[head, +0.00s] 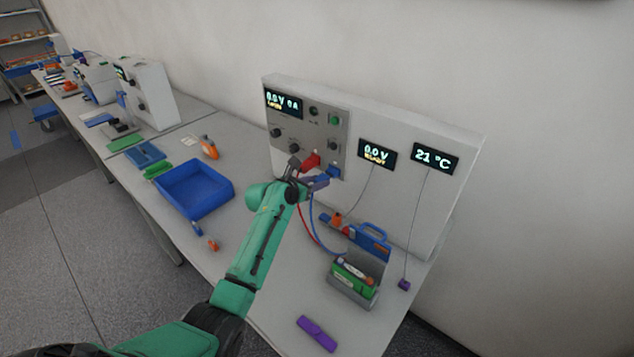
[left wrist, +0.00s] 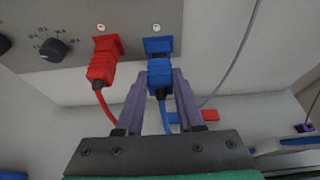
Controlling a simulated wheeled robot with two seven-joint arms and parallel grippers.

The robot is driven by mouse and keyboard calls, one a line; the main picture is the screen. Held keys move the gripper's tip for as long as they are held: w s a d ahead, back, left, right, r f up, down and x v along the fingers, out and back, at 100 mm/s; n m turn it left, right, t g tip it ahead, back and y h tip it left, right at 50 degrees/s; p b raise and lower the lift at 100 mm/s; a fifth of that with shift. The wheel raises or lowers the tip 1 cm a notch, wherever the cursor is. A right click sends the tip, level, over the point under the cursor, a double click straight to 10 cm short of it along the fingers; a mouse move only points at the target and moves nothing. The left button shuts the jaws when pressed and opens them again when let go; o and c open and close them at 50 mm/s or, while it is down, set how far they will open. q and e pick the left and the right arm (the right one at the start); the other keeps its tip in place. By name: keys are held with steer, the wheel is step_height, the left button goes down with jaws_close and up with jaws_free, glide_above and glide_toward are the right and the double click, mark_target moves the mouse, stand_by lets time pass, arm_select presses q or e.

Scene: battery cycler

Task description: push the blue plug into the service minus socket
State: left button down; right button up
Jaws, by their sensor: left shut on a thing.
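My left gripper (head: 316,181) is at the lower part of the cycler's front panel. In the left wrist view its two purple fingers (left wrist: 160,82) are shut on the blue plug (left wrist: 160,72), one on each side. The plug points at the blue socket (left wrist: 158,45), and its front end meets or nearly meets it; I cannot tell how deep it sits. The blue socket also shows in the head view (head: 334,171), where the gripper mostly hides the plug. A blue cable hangs from the plug.
A red plug (left wrist: 102,68) sits at the red socket (left wrist: 107,44) just left of the blue one. A battery holder (head: 352,286) and a blue-handled tool (head: 370,238) stand below right. A blue tray (head: 232,196) lies to the left.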

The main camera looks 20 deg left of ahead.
arm_select(q)
steer(key=shift+p, duration=0.5)
steer(key=shift+w+d, duration=0.25)
steer(key=shift+w, duration=0.45)
stand_by(0.5)
steer(key=shift+c, duration=2.2)
jaws_free()
steer(key=shift+s, duration=0.1)
